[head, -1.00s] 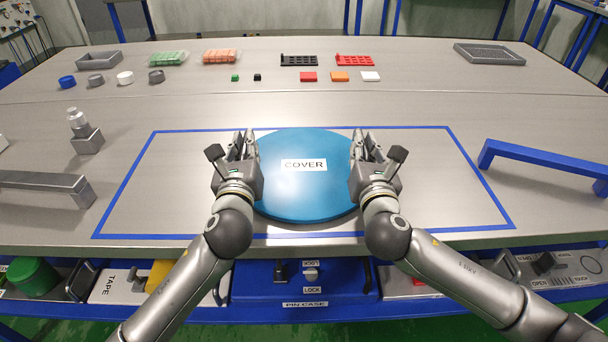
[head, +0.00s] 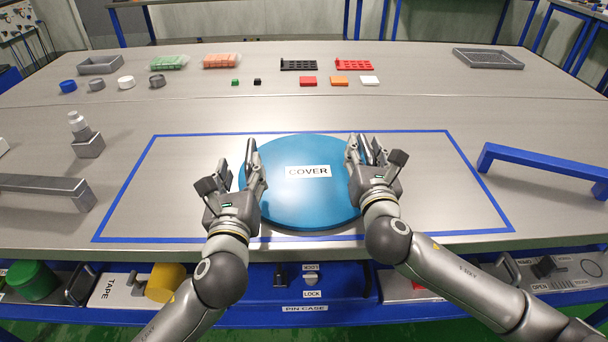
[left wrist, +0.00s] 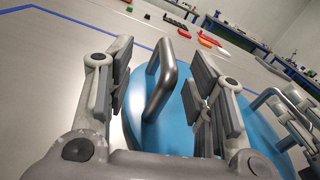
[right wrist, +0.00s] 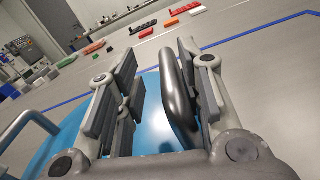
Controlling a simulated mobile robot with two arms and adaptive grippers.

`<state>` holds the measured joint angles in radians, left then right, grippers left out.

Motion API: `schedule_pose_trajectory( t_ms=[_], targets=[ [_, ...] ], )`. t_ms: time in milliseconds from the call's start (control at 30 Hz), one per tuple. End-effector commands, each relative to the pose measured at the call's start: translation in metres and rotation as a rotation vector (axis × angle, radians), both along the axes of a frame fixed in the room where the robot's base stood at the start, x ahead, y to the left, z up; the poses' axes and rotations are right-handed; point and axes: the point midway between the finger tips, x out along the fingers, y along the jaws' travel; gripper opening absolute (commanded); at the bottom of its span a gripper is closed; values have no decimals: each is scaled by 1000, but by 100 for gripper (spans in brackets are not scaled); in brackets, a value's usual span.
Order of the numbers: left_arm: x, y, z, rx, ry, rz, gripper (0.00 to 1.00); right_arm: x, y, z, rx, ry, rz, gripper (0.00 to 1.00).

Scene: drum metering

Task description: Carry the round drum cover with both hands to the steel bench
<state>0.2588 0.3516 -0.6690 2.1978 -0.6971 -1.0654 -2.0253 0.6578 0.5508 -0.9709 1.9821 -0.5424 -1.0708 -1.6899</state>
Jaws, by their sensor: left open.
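The round blue drum cover (head: 305,205), labelled COVER, lies on the steel bench (head: 420,110) inside a blue tape rectangle (head: 128,184). My left gripper (head: 240,165) is open at the cover's left side. In the left wrist view, a grey bar handle (left wrist: 160,82) of the cover stands between its spread fingers with gaps on both sides. My right gripper (head: 366,150) is at the cover's right side. In the right wrist view, its fingers are apart around a dark bar handle (right wrist: 177,95), close to the right finger, with a gap to the left finger.
A blue bracket (head: 540,163) stands on the right, a grey one (head: 45,186) on the left beside a small metal block (head: 88,146). Small parts and trays (head: 300,65) line the back. A blue pin case (head: 305,290) is below the front edge. Bench around the cover is clear.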

Motion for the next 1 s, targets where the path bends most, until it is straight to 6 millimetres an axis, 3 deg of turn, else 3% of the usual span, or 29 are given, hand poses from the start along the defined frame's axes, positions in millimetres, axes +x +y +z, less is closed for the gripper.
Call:
schedule_pose_trajectory(
  t_ms=[400, 700, 1000],
  targets=[
    [-10, -1, -1, 0, 2, 0, 49, -1, 2, -2, 2, 3, 5, 34],
    [-10, -1, -1, 0, 2, 0, 49, 0, 1, -1, 1, 2, 4, 71],
    [-10, 0, -1, 0, 2, 0, 49, -1, 1, -1, 1, 2, 2, 71]
  ],
)
